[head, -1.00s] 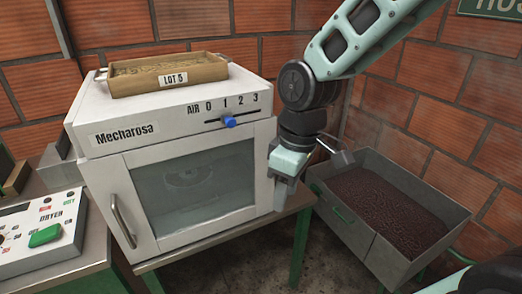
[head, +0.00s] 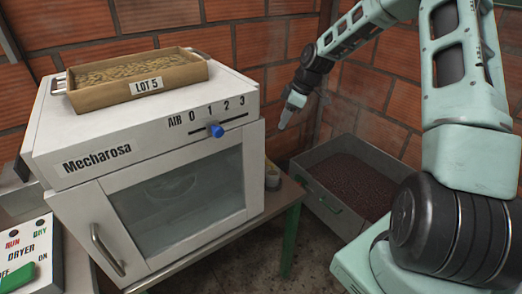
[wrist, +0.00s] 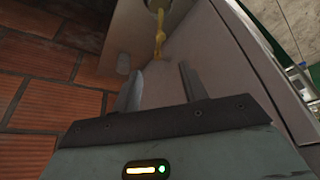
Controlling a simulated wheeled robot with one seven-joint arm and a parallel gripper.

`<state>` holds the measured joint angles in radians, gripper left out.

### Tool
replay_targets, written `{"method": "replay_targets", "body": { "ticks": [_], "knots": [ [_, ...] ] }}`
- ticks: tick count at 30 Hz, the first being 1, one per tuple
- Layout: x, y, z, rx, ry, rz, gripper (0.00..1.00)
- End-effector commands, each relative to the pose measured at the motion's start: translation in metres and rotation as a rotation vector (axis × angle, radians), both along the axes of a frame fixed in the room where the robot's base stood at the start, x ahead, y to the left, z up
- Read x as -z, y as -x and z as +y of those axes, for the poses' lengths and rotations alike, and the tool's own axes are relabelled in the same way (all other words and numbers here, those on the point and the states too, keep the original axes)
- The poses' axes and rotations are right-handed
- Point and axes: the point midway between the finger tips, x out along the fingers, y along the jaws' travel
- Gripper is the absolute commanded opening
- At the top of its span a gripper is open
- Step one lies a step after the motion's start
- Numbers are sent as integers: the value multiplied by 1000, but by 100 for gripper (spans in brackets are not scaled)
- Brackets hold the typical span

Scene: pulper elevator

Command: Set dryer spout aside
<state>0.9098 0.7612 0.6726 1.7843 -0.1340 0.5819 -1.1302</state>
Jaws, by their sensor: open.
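The dryer (head: 150,180) is a white Mecharosa cabinet with a glass door and a blue air slider. Its spout is not clearly made out in the head view. In the wrist view, a thin yellow piece (wrist: 158,30) stands beyond my fingers against a pale panel (wrist: 185,40); I cannot tell whether it is the spout. My gripper (head: 284,120) is open and empty, to the right of the dryer and above the bin's left end. Its two fingers also show apart in the wrist view (wrist: 160,82).
A LOT 5 tray (head: 140,82) sits on the dryer. A metal bin (head: 335,215) of dark red beans is at right. Brick walls (head: 290,55) close the back.

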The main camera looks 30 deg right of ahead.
Motion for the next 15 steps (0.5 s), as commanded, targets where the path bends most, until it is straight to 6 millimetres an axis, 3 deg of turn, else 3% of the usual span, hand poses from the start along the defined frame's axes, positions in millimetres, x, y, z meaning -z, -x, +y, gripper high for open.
{"method": "replay_targets", "body": {
  "ticks": [15],
  "knots": [
    [95, -27, 32, -3, -1, 4, 43]
  ]
}}
